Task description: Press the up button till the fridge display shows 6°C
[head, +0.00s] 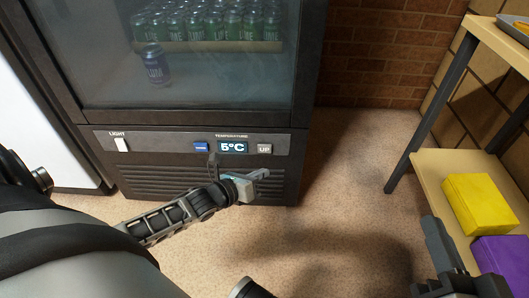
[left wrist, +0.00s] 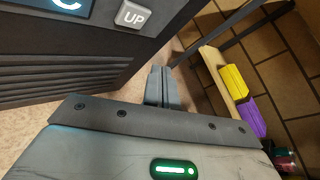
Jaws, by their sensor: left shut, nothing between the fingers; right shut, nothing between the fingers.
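The fridge (head: 80,95) has a control strip below its glass door. Its display (head: 232,147) reads 5°C. The grey UP button (head: 264,149) is right of the display, and a blue button (head: 200,147) is left of it. My left gripper (head: 264,173) is shut and empty, just below the UP button in the head view. In the left wrist view, the shut fingers (left wrist: 161,85) are below and right of the UP button (left wrist: 132,14), apart from it in the picture. My right gripper (head: 436,238) is shut and empty at the lower right.
A white light switch (head: 121,144) is at the strip's left end. A wooden shelf unit (head: 432,166) stands at the right, with a yellow box (head: 478,203) and a purple box (head: 503,262). Speckled floor (head: 345,190) is clear between fridge and shelf.

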